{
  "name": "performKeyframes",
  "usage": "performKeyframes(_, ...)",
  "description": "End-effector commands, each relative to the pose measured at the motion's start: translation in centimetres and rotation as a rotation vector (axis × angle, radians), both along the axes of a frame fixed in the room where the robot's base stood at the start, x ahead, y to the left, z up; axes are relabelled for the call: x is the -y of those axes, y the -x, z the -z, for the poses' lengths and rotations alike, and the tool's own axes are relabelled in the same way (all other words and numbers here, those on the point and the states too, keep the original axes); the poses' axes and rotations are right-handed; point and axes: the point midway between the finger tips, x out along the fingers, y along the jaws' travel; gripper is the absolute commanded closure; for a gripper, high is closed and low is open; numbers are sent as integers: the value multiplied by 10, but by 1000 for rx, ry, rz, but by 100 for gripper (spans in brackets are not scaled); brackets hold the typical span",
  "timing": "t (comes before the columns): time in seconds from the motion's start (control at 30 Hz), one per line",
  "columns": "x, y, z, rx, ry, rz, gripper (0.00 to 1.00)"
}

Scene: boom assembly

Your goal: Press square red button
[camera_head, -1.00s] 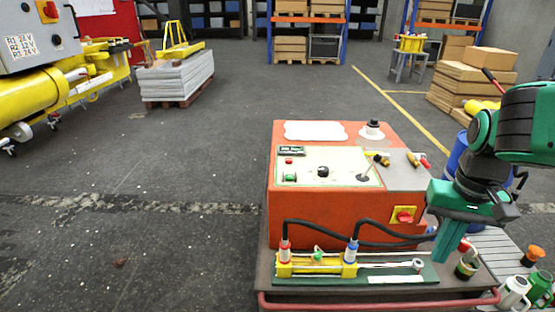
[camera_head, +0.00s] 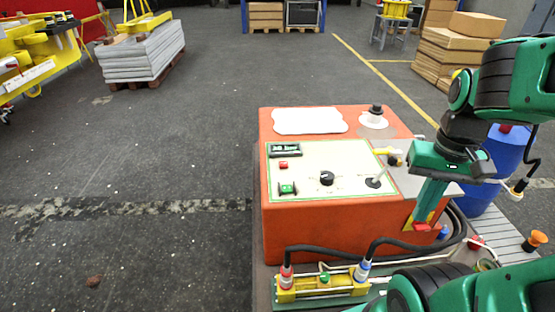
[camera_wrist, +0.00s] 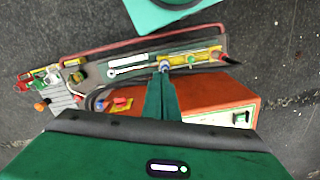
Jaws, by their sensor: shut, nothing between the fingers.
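A small red button (camera_head: 283,165) sits on the cream panel (camera_head: 330,165) atop the orange control box (camera_head: 310,235), below a dark label and above a green switch (camera_head: 288,188). My gripper (camera_head: 420,222) is shut and empty, its green fingers pointing down by the box's right front corner, to the right of the button and apart from it. Behind the fingers, a red knob on a yellow plate (camera_head: 424,226) is partly hidden. In the wrist view, my shut gripper (camera_wrist: 162,70) reaches over the box's front edge; the red knob (camera_wrist: 121,102) shows, but I cannot make out the button.
A yellow cylinder (camera_head: 325,285) with black hoses lies in front of the box. A blue barrel (camera_head: 490,175) stands at right.

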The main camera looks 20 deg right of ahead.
Motion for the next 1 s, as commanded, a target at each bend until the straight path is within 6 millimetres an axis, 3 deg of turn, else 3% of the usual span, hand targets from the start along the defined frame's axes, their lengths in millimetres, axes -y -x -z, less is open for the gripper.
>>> performKeyframes(0.3,0,0,0,1,1,0,100)
performKeyframes(0.37,0,8,-5,19,1,-6,100)
performKeyframes(0.47,2,-11,-4,45,6,-22,100)
performKeyframes(0.57,2,-49,0,97,13,-55,100)
performKeyframes(0.73,-9,-140,10,236,8,-116,100)
performKeyframes(1.0,-60,-281,30,472,-60,-178,100)
